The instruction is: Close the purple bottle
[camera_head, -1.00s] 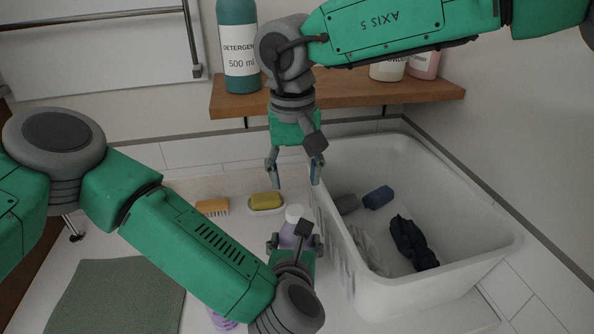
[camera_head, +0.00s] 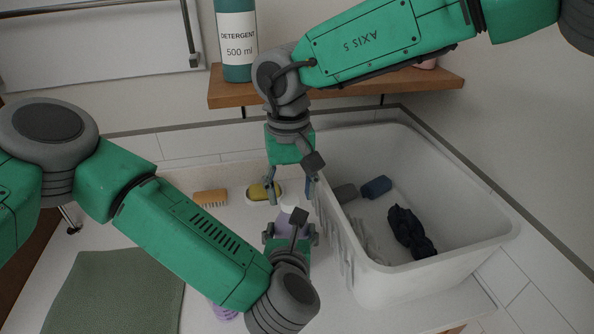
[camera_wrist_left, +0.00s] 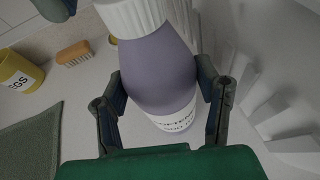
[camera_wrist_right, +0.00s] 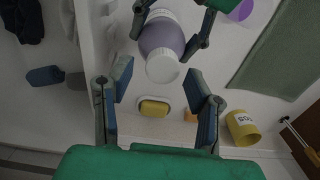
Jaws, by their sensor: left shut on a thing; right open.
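The purple bottle (camera_wrist_left: 160,80) stands between the fingers of my left gripper (camera_wrist_left: 165,105), which is shut on its body. Its white ribbed cap (camera_wrist_left: 133,15) is on top in the left wrist view; I cannot tell how tightly it sits. The bottle also shows in the right wrist view (camera_wrist_right: 161,40), white cap (camera_wrist_right: 162,67) toward the camera. In the head view the bottle (camera_head: 284,222) is partly hidden by my left gripper (camera_head: 290,236). My right gripper (camera_head: 290,190) is open and empty, just above and behind the cap; it also shows in the right wrist view (camera_wrist_right: 158,100).
A white tub (camera_head: 360,285) with dark cloth (camera_head: 410,232) stands close to the right. Behind the bottle are a yellow soap (camera_wrist_right: 154,107) on a dish and a brush (camera_head: 211,198). A green mat (camera_head: 115,290) lies left. A shelf (camera_head: 340,92) with a detergent bottle (camera_head: 237,40) is above.

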